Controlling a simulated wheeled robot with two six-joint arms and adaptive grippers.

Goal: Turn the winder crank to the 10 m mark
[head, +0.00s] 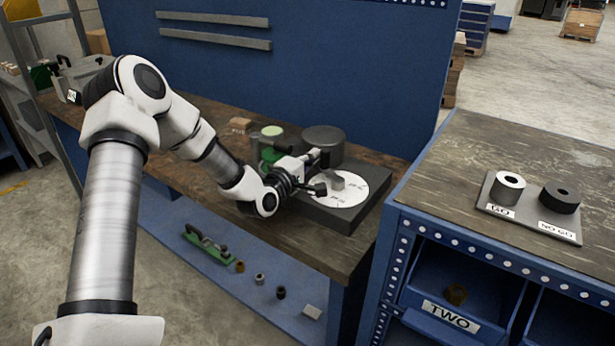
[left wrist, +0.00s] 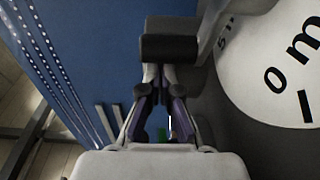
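The winder is a dark box (head: 320,213) on the wooden bench with a white marked dial (head: 352,200) on top. A short grey crank arm (head: 338,181) lies over the dial. My left gripper (head: 319,160) reaches in from the left at the dial's edge. In the left wrist view its fingers (left wrist: 160,78) converge closely at the dark crank handle (left wrist: 169,47), which covers the fingertips; they look shut on it. The dial (left wrist: 275,75) fills the right of that view, with large "10 m" lettering and a smaller, partly hidden mark. My right gripper is not in view.
A dark round drum (head: 323,143) stands behind the dial, and a green-based item (head: 270,150) stands left of it. A blue panel (head: 300,70) backs the bench. A blue cabinet (head: 480,240) with a GO/NO GO gauge plate (head: 530,226) stands at right.

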